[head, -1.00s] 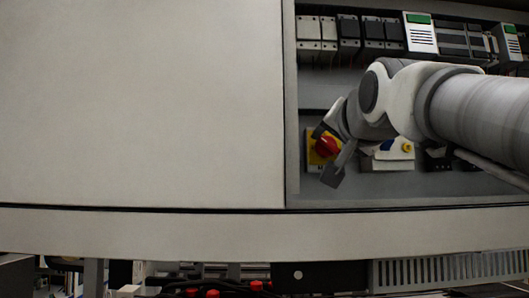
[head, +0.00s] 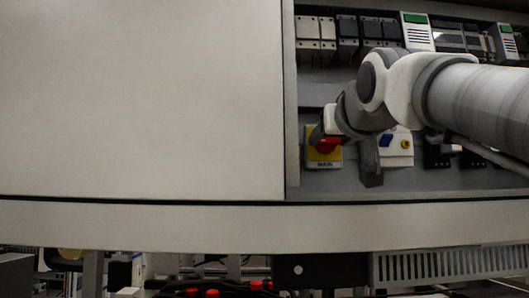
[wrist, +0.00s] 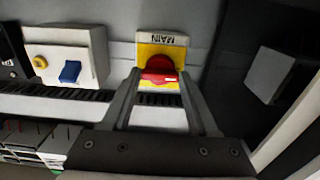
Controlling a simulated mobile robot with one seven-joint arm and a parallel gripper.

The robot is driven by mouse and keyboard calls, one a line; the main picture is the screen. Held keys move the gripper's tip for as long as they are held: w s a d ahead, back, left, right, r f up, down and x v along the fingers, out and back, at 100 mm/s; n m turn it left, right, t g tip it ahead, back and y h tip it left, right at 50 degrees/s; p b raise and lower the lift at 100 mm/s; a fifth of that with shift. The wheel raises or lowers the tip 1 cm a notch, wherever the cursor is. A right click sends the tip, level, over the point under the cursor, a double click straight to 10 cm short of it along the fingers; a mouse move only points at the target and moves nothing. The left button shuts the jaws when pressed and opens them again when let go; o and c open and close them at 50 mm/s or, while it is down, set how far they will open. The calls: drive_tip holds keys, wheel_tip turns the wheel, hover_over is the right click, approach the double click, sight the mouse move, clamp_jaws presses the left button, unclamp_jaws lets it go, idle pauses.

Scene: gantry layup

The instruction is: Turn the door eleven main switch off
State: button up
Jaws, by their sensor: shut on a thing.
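The main switch has a red rotary handle (head: 327,147) on a yellow plate (head: 312,156), with a label beneath. In the wrist view the label (wrist: 162,40) reads MAIN upside down, and the red handle (wrist: 160,77) lies crosswise in the picture. My gripper (wrist: 160,82) is shut on the red handle, with one finger at each end of it. In the head view my gripper (head: 327,134) covers the upper part of the switch. Which door the switch belongs to cannot be read.
A white box with a blue switch (head: 386,140) and a yellow button sits right of the main switch, close to my wrist. Black breakers (head: 347,32) line the top of the recess. A large blank panel (head: 140,100) lies to the left, and a ledge (head: 150,222) runs below.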

idle(0.4)
drive_tip(key=o, duration=1.4)
drive_tip(key=s+b, duration=0.3)
drive_tip(key=s, duration=1.4)
drive_tip(key=shift+s, duration=0.2)
